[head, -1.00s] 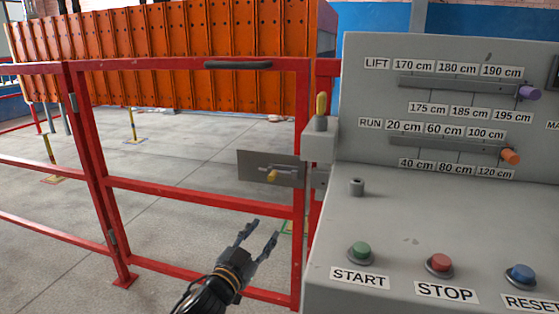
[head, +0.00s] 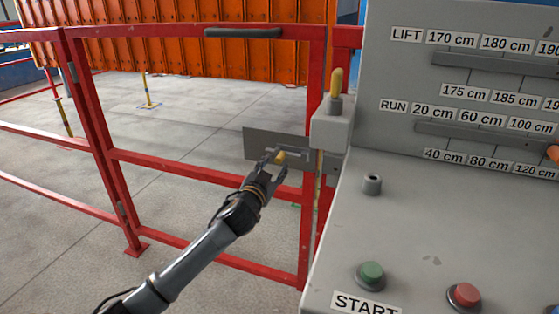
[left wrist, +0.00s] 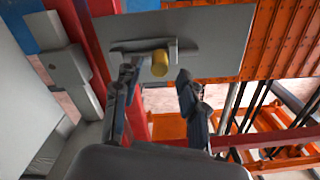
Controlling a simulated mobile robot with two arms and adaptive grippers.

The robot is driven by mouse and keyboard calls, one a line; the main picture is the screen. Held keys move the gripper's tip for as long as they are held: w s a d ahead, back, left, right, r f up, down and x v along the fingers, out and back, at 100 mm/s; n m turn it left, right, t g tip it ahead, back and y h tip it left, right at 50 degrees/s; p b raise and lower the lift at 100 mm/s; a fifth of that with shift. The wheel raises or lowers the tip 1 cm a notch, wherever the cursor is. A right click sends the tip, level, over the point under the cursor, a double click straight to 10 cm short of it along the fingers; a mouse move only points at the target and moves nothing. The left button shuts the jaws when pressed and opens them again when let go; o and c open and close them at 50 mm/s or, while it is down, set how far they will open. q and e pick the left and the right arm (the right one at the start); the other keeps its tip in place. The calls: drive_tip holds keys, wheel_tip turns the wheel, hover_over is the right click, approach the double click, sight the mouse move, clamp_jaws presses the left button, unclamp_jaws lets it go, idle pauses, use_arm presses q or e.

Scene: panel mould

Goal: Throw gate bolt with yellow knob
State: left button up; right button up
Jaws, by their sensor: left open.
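The yellow knob (head: 281,157) sits on the gate bolt, in front of a grey plate (head: 257,146) on the red gate (head: 205,184). It also shows in the left wrist view (left wrist: 160,64), above and between my fingertips. My left gripper (head: 271,167) is open, its fingers pointing at the knob from below left. In the left wrist view the left gripper (left wrist: 156,80) has one finger on each side of the knob, with gaps on both sides. Whether the tips reach past the knob is hard to tell.
A grey control console (head: 430,225) stands close on the right, with a green START button (head: 370,274) and a red button (head: 464,296). A grey post box with a yellow handle (head: 336,88) stands beside the gate. Orange panels (head: 180,65) stand behind.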

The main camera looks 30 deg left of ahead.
sight(278, 162)
use_arm(q)
drive_tip(key=shift+x, duration=2.1)
clamp_jaws()
